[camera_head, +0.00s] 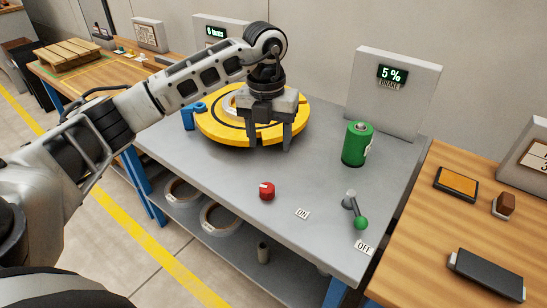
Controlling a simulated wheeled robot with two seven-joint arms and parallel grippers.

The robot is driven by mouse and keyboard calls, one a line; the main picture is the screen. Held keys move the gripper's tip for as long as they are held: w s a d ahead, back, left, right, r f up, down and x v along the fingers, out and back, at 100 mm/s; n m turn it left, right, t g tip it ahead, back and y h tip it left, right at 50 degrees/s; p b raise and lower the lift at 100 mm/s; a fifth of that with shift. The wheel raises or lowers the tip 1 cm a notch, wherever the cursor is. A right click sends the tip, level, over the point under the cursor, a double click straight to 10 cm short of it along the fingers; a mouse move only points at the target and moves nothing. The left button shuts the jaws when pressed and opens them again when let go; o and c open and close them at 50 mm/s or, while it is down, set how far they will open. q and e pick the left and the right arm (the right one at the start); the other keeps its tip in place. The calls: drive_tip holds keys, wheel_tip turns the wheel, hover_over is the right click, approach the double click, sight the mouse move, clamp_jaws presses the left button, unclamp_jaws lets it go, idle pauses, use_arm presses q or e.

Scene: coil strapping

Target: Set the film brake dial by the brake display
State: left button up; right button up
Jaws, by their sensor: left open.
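The brake display (391,75) is a dark screen in a grey upright panel at the back right of the grey table. It reads "5 %" in green, with a "BRAKE" label under it. A red dial (267,191) with a pale mark on it sits near the table's front edge. My left gripper (269,146) points down, open and empty, over the front part of the yellow turntable (215,129), behind the dial and apart from it. My right gripper is not in view.
A green cylinder (357,144) stands before the display panel. A lever with a green knob (361,222) lies between "ON" (303,213) and "OFF" (364,247) labels. A blue part (188,117) sits at the turntable's left. The surface around the dial is clear.

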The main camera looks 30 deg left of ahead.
sight(267, 187)
use_arm(q)
drive_tip(key=f, duration=1)
drive_tip(key=a+f, duration=0.1)
drive_tip(key=f, duration=0.4)
drive_tip(key=shift+w+f, duration=0.1)
drive_tip(key=shift+f, duration=0.05)
drive_tip(key=c, duration=1)
